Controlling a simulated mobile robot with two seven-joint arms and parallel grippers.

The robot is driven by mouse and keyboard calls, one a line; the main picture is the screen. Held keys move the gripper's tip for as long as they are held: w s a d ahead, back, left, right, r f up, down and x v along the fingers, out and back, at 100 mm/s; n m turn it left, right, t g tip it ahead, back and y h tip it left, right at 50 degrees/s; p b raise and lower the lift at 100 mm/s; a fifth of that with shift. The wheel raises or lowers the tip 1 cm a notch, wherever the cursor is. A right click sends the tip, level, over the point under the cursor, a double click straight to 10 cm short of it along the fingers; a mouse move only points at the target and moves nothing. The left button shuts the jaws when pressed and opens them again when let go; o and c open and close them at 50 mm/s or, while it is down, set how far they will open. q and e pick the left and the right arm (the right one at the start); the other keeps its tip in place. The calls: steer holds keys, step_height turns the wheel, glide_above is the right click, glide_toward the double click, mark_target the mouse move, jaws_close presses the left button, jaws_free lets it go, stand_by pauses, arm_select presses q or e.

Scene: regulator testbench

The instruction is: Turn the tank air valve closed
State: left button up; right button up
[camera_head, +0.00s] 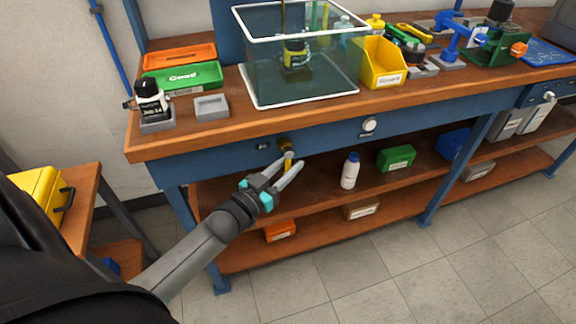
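The tank air valve sits on the blue front rail of the bench, beside a small dark label. It has a brass body (285,144) and a yellow handle (288,159) that points down. My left gripper (290,165) reaches up to it from the lower left. Its two grey fingers are apart, with the yellow handle between their tips in this view. Some gap shows beside the handle, and I cannot tell whether a finger touches it. My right gripper is out of view.
A round white knob (369,125) is on the rail to the right. Above stands a water tank (262,97) with a regulator inside. The lower shelf holds a white bottle (350,171) and a green bin (396,158). A side table with a yellow case (38,193) stands left.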

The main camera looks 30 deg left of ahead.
arm_select(q)
jaws_close()
stand_by(1.4)
